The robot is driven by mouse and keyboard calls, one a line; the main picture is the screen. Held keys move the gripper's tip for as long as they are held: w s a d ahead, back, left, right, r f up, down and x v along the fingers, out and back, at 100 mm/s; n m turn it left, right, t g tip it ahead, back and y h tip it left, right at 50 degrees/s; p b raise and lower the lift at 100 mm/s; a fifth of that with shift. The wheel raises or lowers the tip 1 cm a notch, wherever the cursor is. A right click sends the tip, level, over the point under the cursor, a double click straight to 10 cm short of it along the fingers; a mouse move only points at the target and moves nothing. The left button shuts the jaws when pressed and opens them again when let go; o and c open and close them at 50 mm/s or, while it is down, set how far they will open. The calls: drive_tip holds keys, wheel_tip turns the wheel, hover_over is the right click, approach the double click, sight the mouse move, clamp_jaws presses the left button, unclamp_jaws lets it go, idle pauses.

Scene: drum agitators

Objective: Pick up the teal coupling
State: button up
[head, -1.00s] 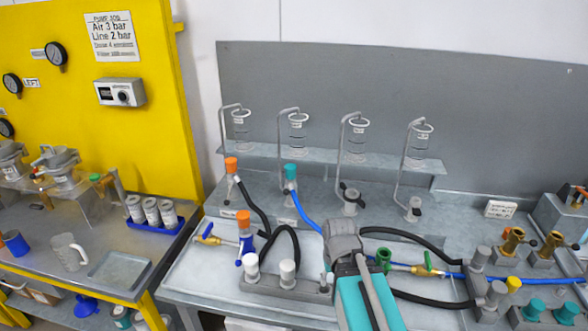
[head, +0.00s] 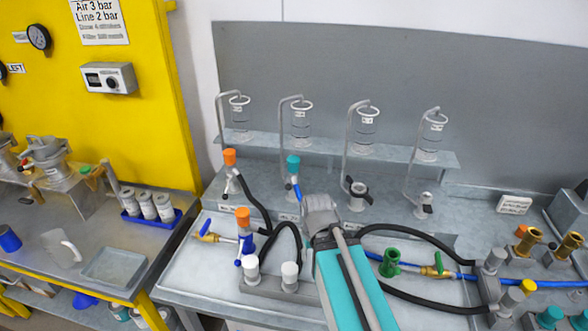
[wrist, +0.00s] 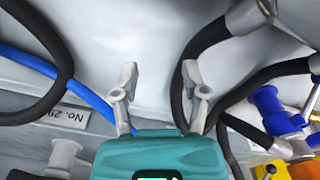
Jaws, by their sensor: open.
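In the head view my wrist is just below and right of the coupling, and the fingertips are hidden. More teal fittings (head: 549,316) stand at the lower right corner.
An orange-topped coupling (head: 229,158) stands left of the teal one. Another orange-topped fitting (head: 242,216), a green coupling (head: 390,262) and black hoses (head: 420,240) lie around my arm. A shelf (head: 400,150) with hooked stands runs behind. A yellow-framed table (head: 110,290) is at left.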

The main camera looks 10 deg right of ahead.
sight(293, 158)
drive_tip(key=o, duration=0.5)
drive_tip(key=shift+w+r, duration=0.15)
drive_tip(key=shift+r, duration=0.05)
drive_tip(key=shift+o, duration=0.2)
drive_tip(key=shift+w+r+p, duration=0.2)
drive_tip(key=shift+r+p, duration=0.1)
drive_tip(key=shift+p, duration=0.2)
drive_tip(key=w+r+n+p, duration=0.5)
drive_tip(key=w+r+p, duration=0.3)
drive_tip(key=w+r+n+p, duration=0.5)
drive_tip(key=w+r+p, duration=0.3)
drive_tip(key=w+r+n+p, duration=0.5)
drive_tip(key=w+r+p, duration=0.3)
drive_tip(key=shift+w+a, duration=0.3)
drive_tip(key=shift+a, duration=0.1)
drive_tip(key=shift+w+r+n+p, duration=0.3)
drive_tip(key=shift+w+n, duration=0.15)
drive_tip(key=shift+n, duration=0.15)
drive_tip(key=shift+f, duration=0.15)
wheel_tip(293, 158, down, 8)
drive_tip(key=b, duration=0.8)
drive_tip(key=shift+f+b, duration=0.2)
drive_tip(key=shift+b, duration=0.15)
drive_tip(key=shift+f, duration=0.15)
